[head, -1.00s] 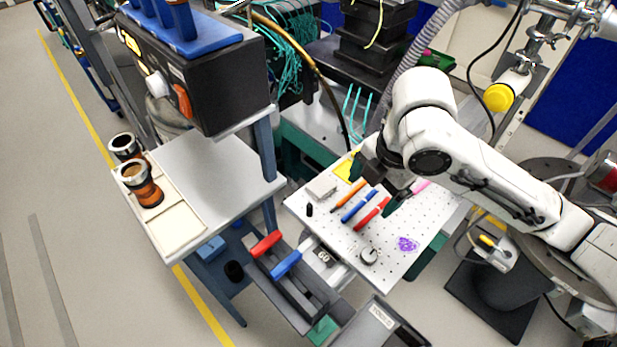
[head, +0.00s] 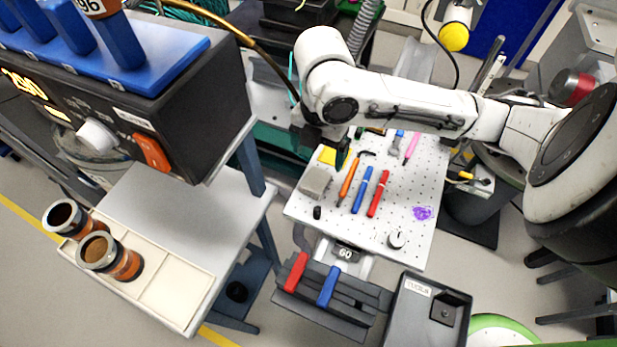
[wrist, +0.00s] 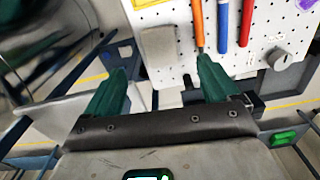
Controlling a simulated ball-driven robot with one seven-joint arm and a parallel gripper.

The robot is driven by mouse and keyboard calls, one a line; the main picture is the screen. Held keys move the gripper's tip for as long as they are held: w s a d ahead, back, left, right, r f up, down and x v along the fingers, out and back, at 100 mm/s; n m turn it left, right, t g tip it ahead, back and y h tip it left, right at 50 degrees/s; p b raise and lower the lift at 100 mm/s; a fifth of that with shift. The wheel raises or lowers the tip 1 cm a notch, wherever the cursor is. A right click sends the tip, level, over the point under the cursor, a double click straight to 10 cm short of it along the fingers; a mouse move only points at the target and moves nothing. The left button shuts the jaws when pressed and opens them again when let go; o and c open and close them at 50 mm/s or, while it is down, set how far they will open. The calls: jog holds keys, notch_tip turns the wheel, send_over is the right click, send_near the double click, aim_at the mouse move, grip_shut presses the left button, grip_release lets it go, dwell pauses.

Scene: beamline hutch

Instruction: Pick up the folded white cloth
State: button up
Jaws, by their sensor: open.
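A pale grey-beige square pad, which looks like the folded cloth (head: 315,182), lies flat near the left edge of the white perforated board (head: 405,225). In the wrist view the cloth (wrist: 158,52) appears beyond my fingertips, between them and apart from them. My gripper (head: 325,148) is over the far left part of the board, behind the cloth in the head view. In the wrist view my gripper (wrist: 162,75) is open, with two dark green fingers and nothing between them.
An orange tool (head: 348,182), a blue pen (head: 362,190) and a red pen (head: 378,194) lie right of the cloth. A small black object (head: 317,212) is just in front of it; a yellow pad (head: 331,157) is behind. A black instrument box (head: 165,120) stands left.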

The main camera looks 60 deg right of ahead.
aim_at(318, 177)
notch_tip(318, 177, down, 9)
jog(key=shift+r, duration=0.15)
dwell(0.4)
jog(key=c, duration=1.1)
jog(key=shift+r, duration=0.1)
